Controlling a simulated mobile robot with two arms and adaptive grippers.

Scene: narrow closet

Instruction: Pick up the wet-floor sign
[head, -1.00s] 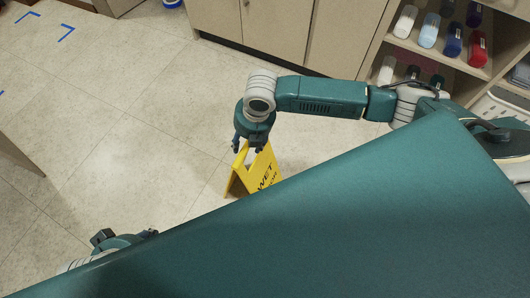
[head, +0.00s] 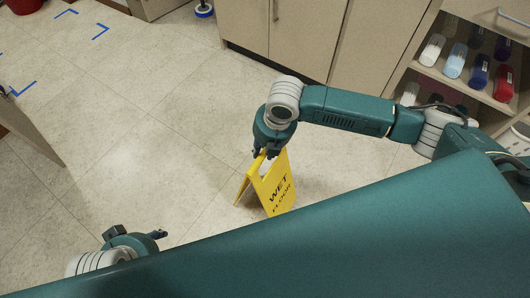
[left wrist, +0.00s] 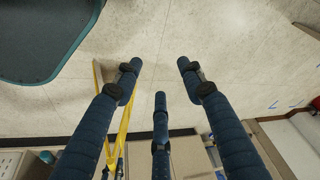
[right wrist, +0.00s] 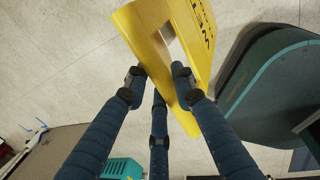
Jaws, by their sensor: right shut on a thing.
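The yellow wet-floor sign (head: 277,192) stands upright with its panels spread in the middle of the head view. Its lower part is hidden by my green body, and I cannot tell whether its feet touch the floor. My right gripper (head: 266,154) is at the sign's top edge, shut on it. In the right wrist view, the fingers (right wrist: 160,80) close around the sign's top beside its handle slot. My left gripper (head: 160,236) is low at the left, apart from the sign. In the left wrist view its fingers (left wrist: 158,72) are spread and empty, with the sign's yellow edge (left wrist: 117,135) beyond them.
Beige cabinets (head: 300,40) line the back. A shelf with several bottles (head: 470,62) is at the right. A panel edge (head: 30,125) stands at the left. Blue corner marks (head: 100,31) lie on the tiled floor. The floor left of the sign is clear.

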